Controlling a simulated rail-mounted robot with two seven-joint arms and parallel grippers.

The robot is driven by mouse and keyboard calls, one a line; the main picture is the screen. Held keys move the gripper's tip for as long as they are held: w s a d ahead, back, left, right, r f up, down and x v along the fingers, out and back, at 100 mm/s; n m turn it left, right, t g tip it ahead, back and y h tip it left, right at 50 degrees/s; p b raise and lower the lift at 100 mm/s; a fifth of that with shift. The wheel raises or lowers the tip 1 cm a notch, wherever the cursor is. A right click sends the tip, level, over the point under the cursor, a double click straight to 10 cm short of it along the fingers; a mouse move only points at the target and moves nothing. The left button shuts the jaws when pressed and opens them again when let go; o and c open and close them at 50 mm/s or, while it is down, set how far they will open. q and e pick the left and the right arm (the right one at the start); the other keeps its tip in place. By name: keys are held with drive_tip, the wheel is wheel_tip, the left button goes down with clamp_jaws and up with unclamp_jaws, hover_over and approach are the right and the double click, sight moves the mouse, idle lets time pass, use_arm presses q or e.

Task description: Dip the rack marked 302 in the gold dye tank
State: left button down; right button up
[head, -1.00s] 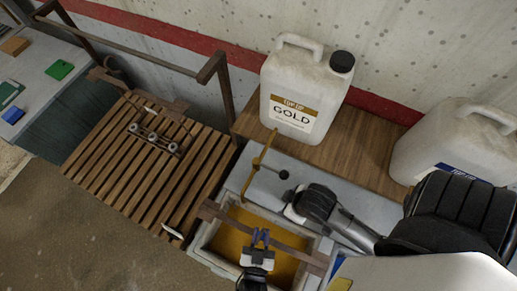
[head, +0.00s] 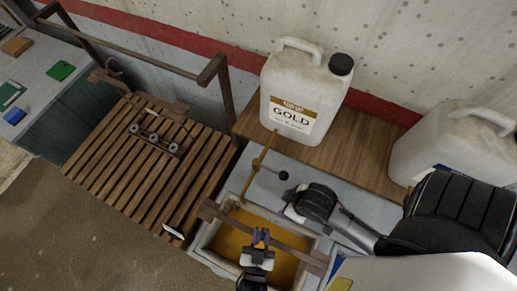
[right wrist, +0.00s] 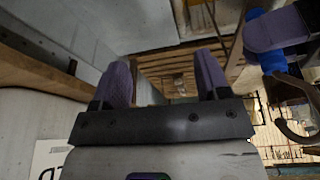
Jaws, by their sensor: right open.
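The gold dye tank (head: 232,260) is at the bottom centre of the head view, with dark yellow liquid inside. A brown bar (head: 290,246) crosses above it. My left gripper (head: 261,238) is at this bar, over the liquid; I cannot tell whether its fingers are closed on it. One of its fingers shows at the upper right of the right wrist view (right wrist: 276,30). My right gripper (right wrist: 165,82) is open, with nothing visible between its fingers. A small rack with round parts (head: 155,138) lies on the slatted stand. No 302 mark is readable.
The slatted stand (head: 112,158) is left of the tank, with a metal frame behind. A white GOLD jug (head: 305,88) and another jug (head: 455,140) stand on a wooden shelf (head: 365,150). An ochre lever (head: 254,168) rises behind the tank. A table (head: 45,75) is far left.

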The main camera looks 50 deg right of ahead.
use_arm(q)
wheel_tip(320, 180, up, 18)
drive_tip(key=p, duration=1.7)
